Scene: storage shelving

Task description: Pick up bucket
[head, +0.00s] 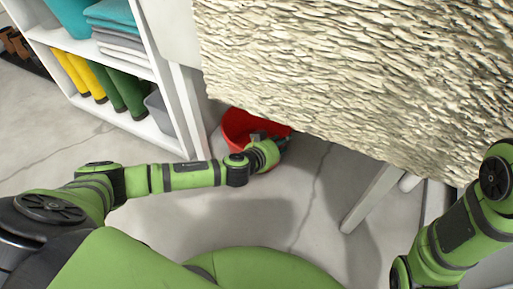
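A red bucket (240,125) stands on the floor in the middle of the head view, beside the end of the white shelf. The textured slab above hides part of its far right side. My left gripper (281,141) is at the bucket's near right side and overlaps its rim in the picture. The fingers are small and dark there, so I cannot tell whether they are open or shut, or whether they touch the bucket. My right arm comes in at the right edge, and its gripper is outside the picture.
A white shelf (165,75) at the left holds folded cloths (118,38), yellow and green boots (122,92) and a grey bin (158,112). A large rough cream slab (350,75) overhangs the right. A white leg (372,198) stands below it.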

